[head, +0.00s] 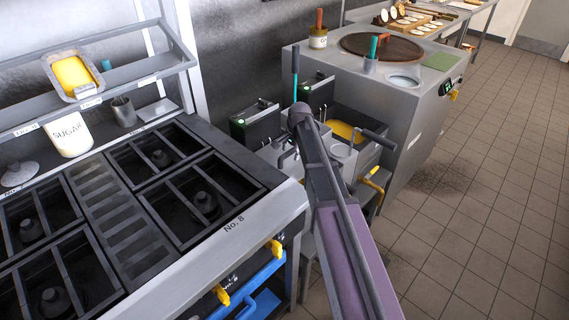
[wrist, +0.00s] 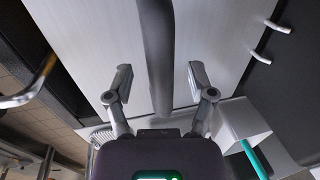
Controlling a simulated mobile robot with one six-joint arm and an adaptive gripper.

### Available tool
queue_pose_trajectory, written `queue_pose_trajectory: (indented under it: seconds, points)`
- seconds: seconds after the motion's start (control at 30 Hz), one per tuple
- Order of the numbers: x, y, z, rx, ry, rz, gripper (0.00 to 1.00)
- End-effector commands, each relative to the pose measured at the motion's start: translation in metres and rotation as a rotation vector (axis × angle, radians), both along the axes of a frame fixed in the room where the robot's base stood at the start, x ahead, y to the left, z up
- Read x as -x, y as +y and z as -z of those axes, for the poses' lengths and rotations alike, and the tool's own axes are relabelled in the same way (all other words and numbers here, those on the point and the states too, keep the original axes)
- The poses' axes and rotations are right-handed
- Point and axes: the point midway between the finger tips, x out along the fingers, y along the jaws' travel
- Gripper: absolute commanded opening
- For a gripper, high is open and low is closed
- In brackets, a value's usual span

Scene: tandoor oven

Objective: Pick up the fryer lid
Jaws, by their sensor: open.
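In the wrist view my gripper (wrist: 158,82) is open, with its two fingers spread on either side of a thick dark bar (wrist: 158,50). The bar runs along a pale flat panel (wrist: 205,35), which looks like the fryer lid with its handle. I cannot tell whether the fingers touch the panel; neither finger is closed on the bar. In the head view the fryer (head: 345,131), with yellow oil, stands between the stove and the tandoor. My arm hides part of it, and the lid cannot be made out clearly there.
The stove (head: 232,222) is at left, the tandoor counter (head: 412,95) at right. A turquoise handle (head: 295,72) stands upright behind my arm; a turquoise handle also shows by a white box (wrist: 240,120) beside my right finger. Tiled floor (head: 480,190) is clear at right.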

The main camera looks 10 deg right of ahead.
Motion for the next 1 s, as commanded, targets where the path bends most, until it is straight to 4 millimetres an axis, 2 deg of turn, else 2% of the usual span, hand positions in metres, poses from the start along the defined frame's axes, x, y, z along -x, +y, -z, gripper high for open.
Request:
queue_pose_trajectory:
  seconds: [0.13,0.77,1.0]
  points:
    - [-0.0010,0.0008,0.0070,0.000,0.000,0.000,0.71]
    - [-0.0011,0.0011,0.0066,0.000,0.000,0.000,0.71]
    - [-0.0011,0.0013,0.0066,0.000,0.000,0.000,0.00]
